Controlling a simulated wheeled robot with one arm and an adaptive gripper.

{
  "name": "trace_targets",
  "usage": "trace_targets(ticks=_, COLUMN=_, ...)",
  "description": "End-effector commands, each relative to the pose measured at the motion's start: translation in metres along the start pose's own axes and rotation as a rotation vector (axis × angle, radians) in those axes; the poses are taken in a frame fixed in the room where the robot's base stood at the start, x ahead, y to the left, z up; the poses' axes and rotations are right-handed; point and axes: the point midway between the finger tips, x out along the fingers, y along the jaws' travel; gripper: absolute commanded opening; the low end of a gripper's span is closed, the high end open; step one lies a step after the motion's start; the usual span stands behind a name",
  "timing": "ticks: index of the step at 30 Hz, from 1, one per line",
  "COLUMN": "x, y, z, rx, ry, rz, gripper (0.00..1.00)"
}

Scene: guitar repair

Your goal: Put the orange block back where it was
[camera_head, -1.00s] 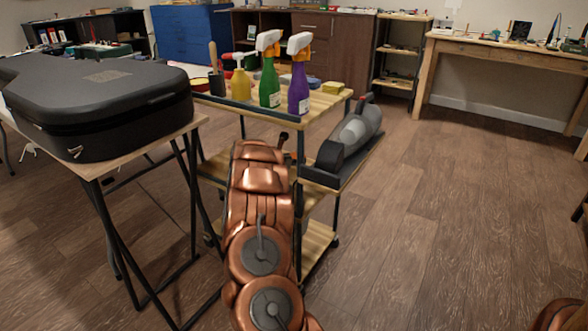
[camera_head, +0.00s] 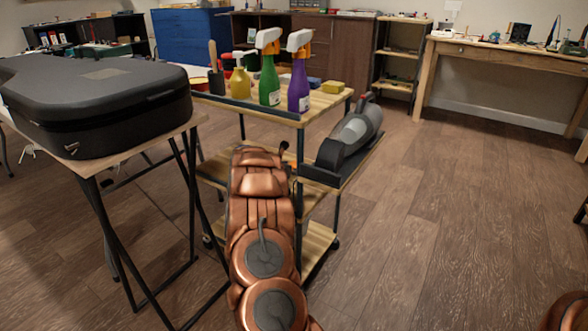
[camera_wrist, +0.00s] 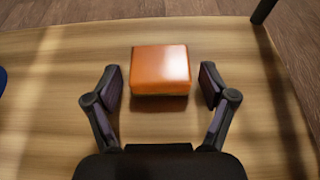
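The orange block (camera_wrist: 160,68) rests on a wooden shelf board (camera_wrist: 50,110) in the wrist view. My gripper (camera_wrist: 160,84) is open, with one finger on each side of the block and a visible gap on both sides. The fingertips reach alongside the block. In the head view my copper arm extends to the middle shelf of the cart (camera_head: 214,168). There the arm hides my gripper and most or all of the block.
The cart's top holds green (camera_head: 269,82) and purple (camera_head: 299,88) spray bottles, a yellow bottle (camera_head: 240,84) and a yellow block (camera_head: 333,87). A grey machine (camera_head: 350,137) sits at the cart's right. A black guitar case (camera_head: 95,105) lies on a stand at left.

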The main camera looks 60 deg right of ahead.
Motion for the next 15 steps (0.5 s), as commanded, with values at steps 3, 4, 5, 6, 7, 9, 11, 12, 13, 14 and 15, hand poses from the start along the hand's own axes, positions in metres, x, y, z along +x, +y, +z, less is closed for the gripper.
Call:
trace_targets(ticks=3, x=0.000, y=0.000, z=0.000, rx=0.000, ry=0.000, rz=0.000, gripper=0.87)
trace_targets(ticks=4, x=0.000, y=0.000, z=0.000, rx=0.000, ry=0.000, rz=0.000, gripper=0.87)
trace_targets(ticks=5, x=0.000, y=0.000, z=0.000, rx=0.000, ry=0.000, rz=0.000, gripper=0.87)
trace_targets(ticks=6, x=0.000, y=0.000, z=0.000, rx=0.000, ry=0.000, rz=0.000, gripper=0.87)
trace_targets(ticks=7, x=0.000, y=0.000, z=0.000, rx=0.000, ry=0.000, rz=0.000, gripper=0.87)
trace_targets(ticks=9, x=0.000, y=0.000, z=0.001, rx=0.000, ry=0.000, rz=0.000, gripper=0.87)
trace_targets(ticks=11, x=-0.001, y=0.000, z=0.002, rx=-0.001, ry=0.000, rz=0.000, gripper=0.87)
trace_targets(ticks=12, x=-0.003, y=0.001, z=0.002, rx=-0.001, ry=0.000, rz=0.001, gripper=0.87)
trace_targets(ticks=13, x=-0.005, y=0.001, z=0.002, rx=-0.002, ry=0.001, rz=0.001, gripper=0.87)
trace_targets(ticks=14, x=-0.008, y=0.001, z=0.002, rx=-0.002, ry=0.002, rz=0.002, gripper=0.87)
trace_targets(ticks=15, x=-0.012, y=0.001, z=0.002, rx=-0.002, ry=0.002, rz=0.003, gripper=0.87)
